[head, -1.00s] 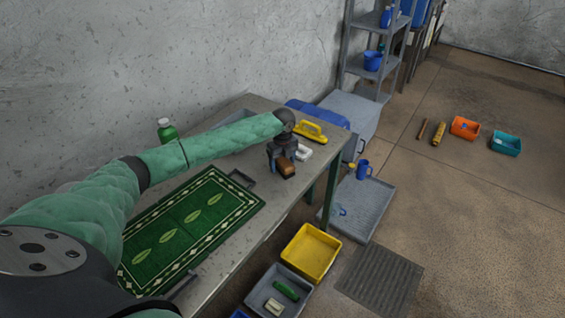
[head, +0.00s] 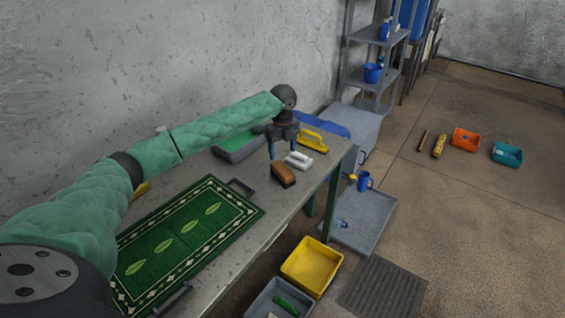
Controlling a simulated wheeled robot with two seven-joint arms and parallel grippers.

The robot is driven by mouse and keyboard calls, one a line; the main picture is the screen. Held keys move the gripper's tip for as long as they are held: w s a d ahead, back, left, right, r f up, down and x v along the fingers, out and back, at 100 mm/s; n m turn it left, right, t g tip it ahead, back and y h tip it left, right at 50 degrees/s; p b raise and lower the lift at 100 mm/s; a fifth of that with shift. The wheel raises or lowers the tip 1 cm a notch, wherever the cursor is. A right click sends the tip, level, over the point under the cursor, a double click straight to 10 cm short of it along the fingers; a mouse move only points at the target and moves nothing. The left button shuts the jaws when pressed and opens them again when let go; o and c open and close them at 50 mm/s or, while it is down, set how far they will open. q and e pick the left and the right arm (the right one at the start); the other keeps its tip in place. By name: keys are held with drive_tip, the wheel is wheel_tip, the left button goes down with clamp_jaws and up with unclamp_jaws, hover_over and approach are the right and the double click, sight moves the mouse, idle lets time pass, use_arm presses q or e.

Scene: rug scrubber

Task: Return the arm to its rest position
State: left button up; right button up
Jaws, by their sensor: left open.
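My left gripper (head: 284,146) hangs open and empty above the far end of the table, its arm in a green quilted sleeve coming in from the left. A brown scrub brush (head: 283,174) lies on the table just below and in front of it, apart from the fingers. A white brush (head: 298,160) lies just right of the fingers. A yellow-handled scrubber (head: 314,141) lies behind them. My right gripper is not in view.
A green rug (head: 190,236) lies flat on the grey table (head: 236,259) between two dark handles. A tray with green contents (head: 238,146) stands behind, under my arm. On the floor are a yellow bin (head: 311,266), a grey bin and a grey drain tray (head: 362,217).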

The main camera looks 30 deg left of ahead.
use_arm(q)
drive_tip(key=shift+r, duration=0.8)
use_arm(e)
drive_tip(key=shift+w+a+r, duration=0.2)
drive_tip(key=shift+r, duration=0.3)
